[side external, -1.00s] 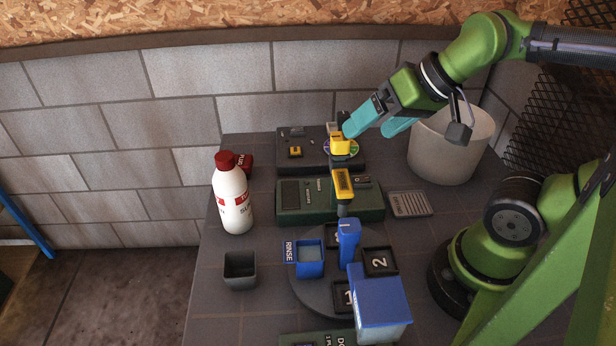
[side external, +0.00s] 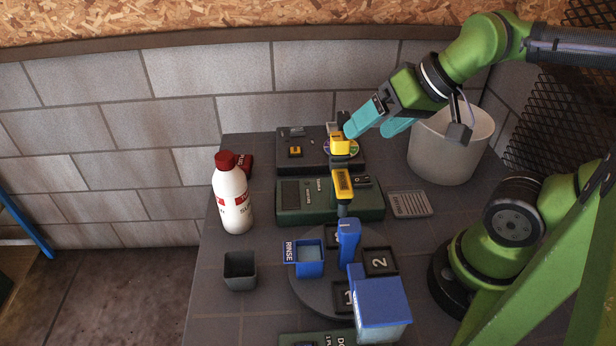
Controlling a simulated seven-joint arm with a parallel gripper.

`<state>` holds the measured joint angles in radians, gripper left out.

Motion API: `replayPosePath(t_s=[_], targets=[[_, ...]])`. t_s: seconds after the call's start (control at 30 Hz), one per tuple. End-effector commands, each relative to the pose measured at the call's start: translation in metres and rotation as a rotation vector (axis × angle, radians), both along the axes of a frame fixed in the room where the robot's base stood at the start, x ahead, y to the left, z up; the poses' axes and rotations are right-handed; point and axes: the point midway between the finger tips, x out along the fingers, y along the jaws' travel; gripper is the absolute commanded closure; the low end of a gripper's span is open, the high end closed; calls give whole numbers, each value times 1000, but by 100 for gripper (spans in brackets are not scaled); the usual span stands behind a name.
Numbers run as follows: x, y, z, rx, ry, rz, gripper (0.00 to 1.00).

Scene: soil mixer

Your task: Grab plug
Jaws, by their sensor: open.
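The likely plug is the yellow piece (side external: 340,144) on the dark device (side external: 312,160) at the back of the table; I cannot tell for sure. It sits over a round multicoloured dial on that device. My gripper (side external: 372,126) has two turquoise fingers, spread apart and empty. It comes in from the upper right, with one fingertip close beside the yellow piece and the other further right. Whether the near fingertip touches the piece cannot be told. A smaller yellow part (side external: 295,152) is on the left of the same device.
A green device (side external: 305,203) with a yellow-handled probe (side external: 342,184) stands in front. A white bottle with red cap (side external: 232,195) is left, a large pale pot (side external: 450,150) right. Nearer are a blue rinse cup (side external: 308,268), blue-lidded box (side external: 383,300) and dark cup (side external: 240,270).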

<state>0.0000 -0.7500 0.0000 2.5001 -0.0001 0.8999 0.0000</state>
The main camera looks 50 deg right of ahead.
Motion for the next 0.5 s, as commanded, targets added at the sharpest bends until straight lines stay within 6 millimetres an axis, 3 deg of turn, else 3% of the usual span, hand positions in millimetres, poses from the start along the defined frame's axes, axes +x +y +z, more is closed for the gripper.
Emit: replayPosePath(t_s=[0.17, 0.27, 0.37, 0.5], targets=[[2, 0, 1, 12, 6, -11, 15], [14, 1, 7, 79, 39, -77, 15], [39, 1, 15, 211, 113, -226, 15], [91, 0, 22, 440, 254, -532, 15]])
